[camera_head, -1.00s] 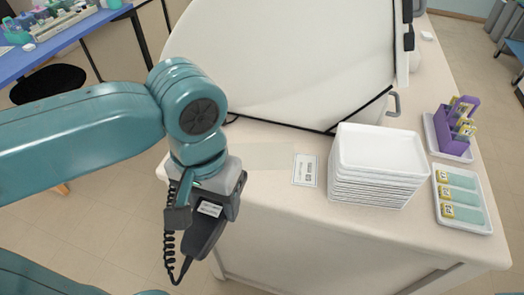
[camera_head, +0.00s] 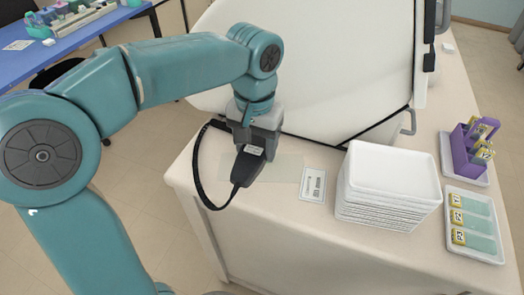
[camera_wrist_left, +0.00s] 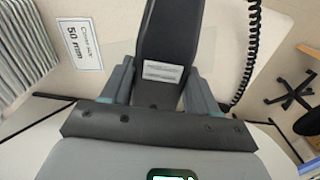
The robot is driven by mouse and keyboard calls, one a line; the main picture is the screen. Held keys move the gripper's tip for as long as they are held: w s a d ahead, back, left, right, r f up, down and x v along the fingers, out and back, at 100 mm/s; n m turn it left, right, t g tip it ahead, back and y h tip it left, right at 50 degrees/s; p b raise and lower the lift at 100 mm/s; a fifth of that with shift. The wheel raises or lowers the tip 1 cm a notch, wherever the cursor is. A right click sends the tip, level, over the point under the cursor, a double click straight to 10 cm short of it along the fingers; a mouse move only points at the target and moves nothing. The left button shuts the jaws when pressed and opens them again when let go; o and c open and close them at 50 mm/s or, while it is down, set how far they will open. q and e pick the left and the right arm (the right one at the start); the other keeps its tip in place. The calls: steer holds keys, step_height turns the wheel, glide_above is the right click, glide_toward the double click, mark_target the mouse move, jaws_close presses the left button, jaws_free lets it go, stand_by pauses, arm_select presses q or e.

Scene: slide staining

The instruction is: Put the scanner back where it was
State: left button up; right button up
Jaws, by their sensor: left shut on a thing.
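The scanner (camera_head: 246,168) is a dark handheld device with a white label and a coiled black cable. My left gripper (camera_head: 256,139) is shut on it, with the handle end pointing down toward the front left. It appears over the left part of the bench top, beside a pale greenish rectangle (camera_head: 284,168) on the bench. Whether it touches the bench cannot be told. In the left wrist view the scanner (camera_wrist_left: 168,40) sits between the two fingers of the gripper (camera_wrist_left: 158,88). My right gripper is not in view.
A printed card (camera_head: 312,186) lies right of the rectangle. A stack of white trays (camera_head: 388,190), a slide tray (camera_head: 484,252) and a purple rack (camera_head: 463,160) stand further right. A large white cabinet (camera_head: 330,70) rises behind. The bench's front left is clear.

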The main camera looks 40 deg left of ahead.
mark_target(261, 143)
arm_select(q)
steer(key=shift+w+a+r, duration=0.1)
steer(key=shift+w+a, duration=0.15)
steer(key=shift+w, duration=0.75)
steer(key=shift+w+f, duration=0.15)
steer(key=shift+f, duration=0.45)
steer(key=shift+w+f, duration=0.15)
steer(key=shift+f, duration=0.45)
step_height(261, 143, down, 4)
steer(key=shift+w+a+f, duration=0.1)
steer(key=shift+w+f, duration=0.1)
steer(key=shift+f, duration=0.25)
steer(key=shift+s, duration=0.1)
steer(key=o, duration=1.2)
steer(key=shift+f, duration=0.15)
steer(key=shift+c, duration=0.2)
